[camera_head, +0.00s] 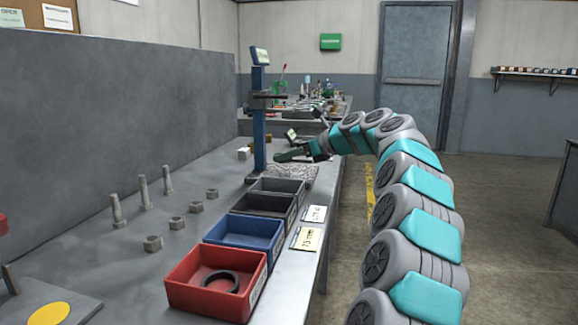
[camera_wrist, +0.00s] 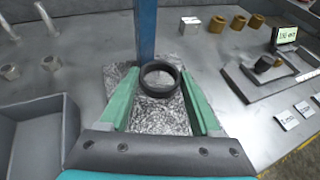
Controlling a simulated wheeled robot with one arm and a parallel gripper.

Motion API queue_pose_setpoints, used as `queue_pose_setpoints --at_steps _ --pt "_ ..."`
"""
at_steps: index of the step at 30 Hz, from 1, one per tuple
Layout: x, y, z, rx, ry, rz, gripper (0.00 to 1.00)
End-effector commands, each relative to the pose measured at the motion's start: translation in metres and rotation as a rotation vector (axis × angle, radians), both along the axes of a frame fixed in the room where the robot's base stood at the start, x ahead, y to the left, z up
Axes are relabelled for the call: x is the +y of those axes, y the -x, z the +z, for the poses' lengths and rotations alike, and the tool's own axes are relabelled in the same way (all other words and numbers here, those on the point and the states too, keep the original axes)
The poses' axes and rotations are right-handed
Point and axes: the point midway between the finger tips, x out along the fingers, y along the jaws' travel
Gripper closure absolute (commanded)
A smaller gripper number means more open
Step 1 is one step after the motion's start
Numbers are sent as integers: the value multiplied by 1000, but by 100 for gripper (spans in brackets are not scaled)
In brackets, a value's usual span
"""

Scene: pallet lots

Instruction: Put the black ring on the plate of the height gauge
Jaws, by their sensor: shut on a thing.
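The height gauge has a blue column (camera_head: 259,125) and a speckled grey plate (camera_head: 296,174) at its foot. The plate also shows in the wrist view (camera_wrist: 150,118). My gripper (camera_head: 283,157) is over the plate, close to the column. In the wrist view its two green fingers are shut on a black ring (camera_wrist: 160,91), which lies flat between the fingertips over the plate, just in front of the column. I cannot tell whether the ring touches the plate. Another black ring (camera_head: 220,281) lies in the red bin.
Red (camera_head: 196,292), blue (camera_head: 245,232) and dark bins (camera_head: 266,204) stand in a row at the bench's front edge. Bolts (camera_head: 117,209) and nuts (camera_head: 152,243) stand to the left. Brass pieces (camera_wrist: 217,24) and a white block (camera_wrist: 190,25) are behind the plate.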

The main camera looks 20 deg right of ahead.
Motion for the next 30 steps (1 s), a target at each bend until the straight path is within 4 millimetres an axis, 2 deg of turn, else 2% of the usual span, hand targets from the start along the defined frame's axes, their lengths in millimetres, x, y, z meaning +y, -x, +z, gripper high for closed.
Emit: queue_pose_setpoints --at_steps 6,17,18,25,30 --pt "1 1 -29 4 -1 3 89" --pt "0 0 -31 2 -1 1 89" --pt "0 0 -32 1 0 0 34" --pt "0 0 -32 1 1 0 8" --pt "0 0 -32 1 1 0 6"
